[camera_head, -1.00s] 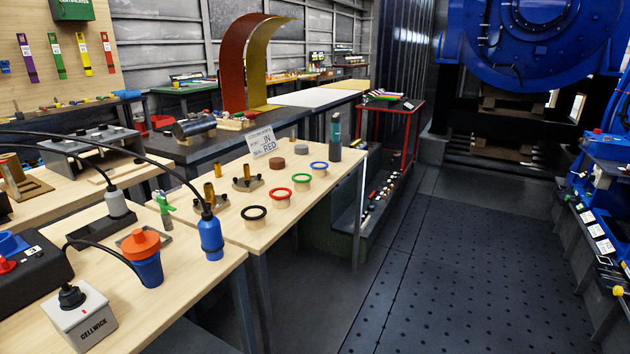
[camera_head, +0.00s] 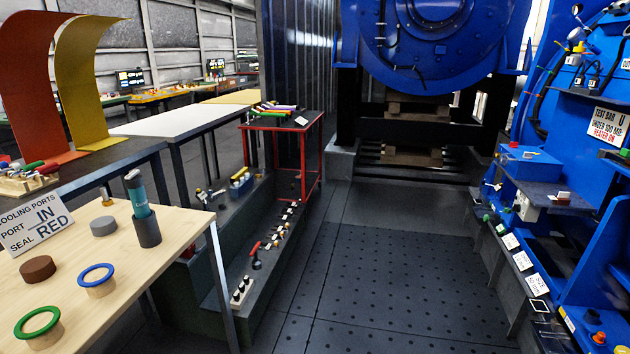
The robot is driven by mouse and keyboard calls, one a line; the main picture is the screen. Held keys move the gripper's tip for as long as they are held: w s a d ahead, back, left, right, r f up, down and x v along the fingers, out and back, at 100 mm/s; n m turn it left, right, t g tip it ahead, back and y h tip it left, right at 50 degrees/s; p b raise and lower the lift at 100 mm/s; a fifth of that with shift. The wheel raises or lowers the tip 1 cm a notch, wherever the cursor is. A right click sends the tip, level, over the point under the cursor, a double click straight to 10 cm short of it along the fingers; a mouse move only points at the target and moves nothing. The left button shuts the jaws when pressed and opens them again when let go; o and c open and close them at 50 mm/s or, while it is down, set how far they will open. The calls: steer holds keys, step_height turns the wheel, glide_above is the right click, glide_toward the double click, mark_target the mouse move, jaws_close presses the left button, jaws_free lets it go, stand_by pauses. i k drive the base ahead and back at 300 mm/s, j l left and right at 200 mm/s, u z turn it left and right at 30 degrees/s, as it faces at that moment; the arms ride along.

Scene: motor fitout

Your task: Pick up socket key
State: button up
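My gripper is not in view. I cannot tell for certain which thing is the socket key. A small tool with a red handle (camera_head: 255,248) stands on the long low dark step (camera_head: 262,285) beyond the wooden table. Several small black-and-white pieces (camera_head: 288,213) stand in a row along the same step.
The wooden table (camera_head: 130,262) at left holds a sign (camera_head: 37,225), seal rings and a teal bottle (camera_head: 138,195) in a dark cup. A red-framed cart (camera_head: 318,160) stands behind the step. Blue machinery (camera_head: 590,250) lines the right. The dark floor (camera_head: 390,285) between is clear.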

mark_target(257, 264)
steer(key=i+l, duration=0.1)
steer(key=i, duration=0.8)
steer(key=i+u, duration=0.1)
steer(key=i, duration=0.8)
steer(key=i+l+u, duration=0.1)
steer(key=i+u, duration=0.3)
steer(key=i+l+u, duration=1.35)
steer(key=i+l, duration=0.3)
steer(key=i, duration=0.15)
